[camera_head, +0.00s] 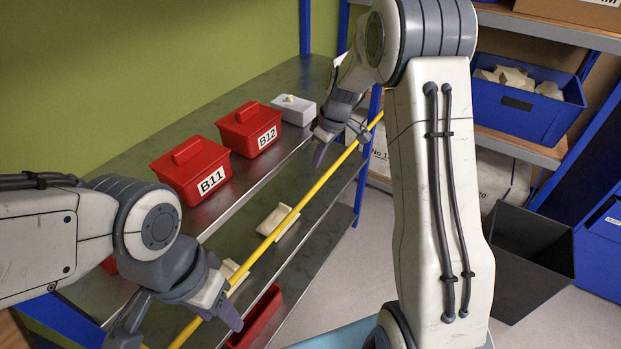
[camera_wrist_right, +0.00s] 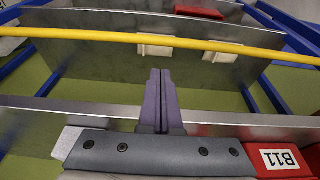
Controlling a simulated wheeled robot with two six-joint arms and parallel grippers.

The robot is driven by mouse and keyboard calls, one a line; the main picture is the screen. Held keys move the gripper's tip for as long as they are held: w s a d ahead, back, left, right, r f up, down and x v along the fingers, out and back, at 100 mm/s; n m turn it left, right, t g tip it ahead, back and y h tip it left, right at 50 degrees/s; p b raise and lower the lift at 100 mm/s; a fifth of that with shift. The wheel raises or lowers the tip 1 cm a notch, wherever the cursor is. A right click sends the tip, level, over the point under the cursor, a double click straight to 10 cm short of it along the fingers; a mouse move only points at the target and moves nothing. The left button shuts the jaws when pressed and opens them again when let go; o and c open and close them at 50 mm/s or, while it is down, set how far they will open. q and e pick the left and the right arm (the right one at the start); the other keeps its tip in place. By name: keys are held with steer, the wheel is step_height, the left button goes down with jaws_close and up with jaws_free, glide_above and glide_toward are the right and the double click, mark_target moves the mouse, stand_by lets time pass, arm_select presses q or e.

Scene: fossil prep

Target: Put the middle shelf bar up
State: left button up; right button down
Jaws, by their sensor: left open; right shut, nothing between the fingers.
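A yellow bar (camera_head: 330,172) runs diagonally along the open front of the metal shelf unit, and it crosses the whole right wrist view (camera_wrist_right: 230,47). My left gripper (camera_head: 178,326) is open at the near end of the bar, with its fingers apart around the bar's line; I cannot tell whether they touch it. My right gripper (camera_head: 319,153) is shut and empty near the far part of the bar. In the right wrist view its closed fingers (camera_wrist_right: 161,75) point toward the bar, with a visible gap between tips and bar.
Red boxes B11 (camera_head: 192,172) and B12 (camera_head: 249,130) and a small pale box (camera_head: 294,110) stand on the upper shelf. Pale pieces (camera_head: 277,219) and a red box (camera_head: 256,318) are lower down. A dark bin (camera_head: 530,262) stands right, below a blue crate (camera_head: 516,106).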

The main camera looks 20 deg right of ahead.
steer(key=p+x, duration=0.1)
steer(key=x, duration=0.9)
steer(key=shift+p, duration=0.4)
steer(key=shift+s, duration=0.1)
steer(key=shift+s+d+r+g+h+p, duration=0.2)
steer(key=shift+g+h+p, duration=0.15)
steer(key=shift+p, duration=0.55)
